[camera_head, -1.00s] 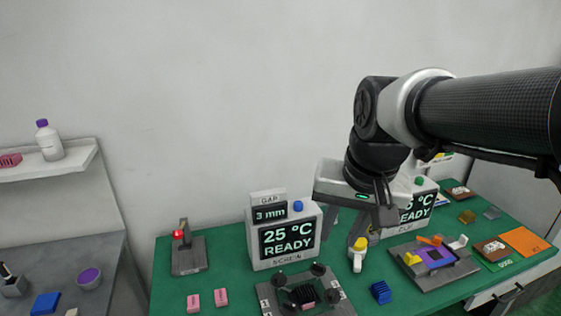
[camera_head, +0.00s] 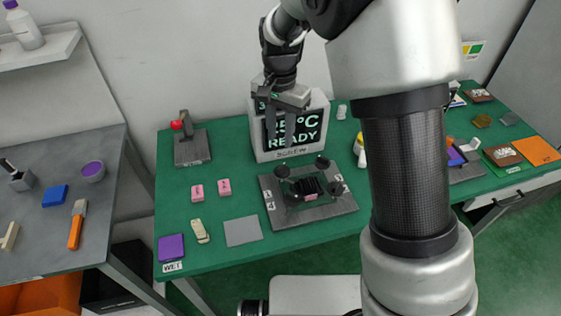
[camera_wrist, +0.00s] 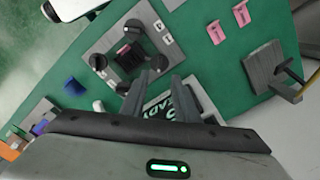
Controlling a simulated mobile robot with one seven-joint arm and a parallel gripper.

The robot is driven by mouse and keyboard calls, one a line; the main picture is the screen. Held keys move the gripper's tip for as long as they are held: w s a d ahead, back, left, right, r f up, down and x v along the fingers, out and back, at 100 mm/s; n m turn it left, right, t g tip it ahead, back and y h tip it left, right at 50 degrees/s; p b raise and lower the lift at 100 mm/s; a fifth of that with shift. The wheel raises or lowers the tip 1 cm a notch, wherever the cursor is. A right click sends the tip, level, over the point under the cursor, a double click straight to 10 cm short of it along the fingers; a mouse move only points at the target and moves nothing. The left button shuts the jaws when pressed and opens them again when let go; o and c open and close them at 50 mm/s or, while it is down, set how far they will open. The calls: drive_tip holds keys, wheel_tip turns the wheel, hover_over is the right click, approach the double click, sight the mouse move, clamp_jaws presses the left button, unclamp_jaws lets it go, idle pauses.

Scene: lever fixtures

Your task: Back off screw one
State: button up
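The screw fixture (camera_head: 350,205), a dark grey plate with black round knobs at its corners, lies on the green bench. It also shows in the wrist view (camera_wrist: 110,38). A black ribbed block with a pink piece (camera_head: 310,196) sits in its middle. Small white number labels (camera_head: 270,201) mark the plate; I cannot read which knob is number one. My gripper (camera_head: 280,143) is open and empty, pointing down in front of the display box, above and behind the fixture. In the wrist view its fingers (camera_wrist: 162,88) stand apart, near the knobs without visible contact.
The display box (camera_head: 262,142) reading 25 °C READY stands close behind my gripper. A red-knobbed lever (camera_head: 190,150) is at the left, with pink blocks (camera_head: 197,193) in front. A grey square (camera_head: 243,231) lies left of the fixture. My arm hides part of the right bench.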

sight(281, 168)
wheel_tip(281, 168, down, 12)
idle(0.4)
drive_tip(key=shift+c, duration=0.3)
clamp_jaws()
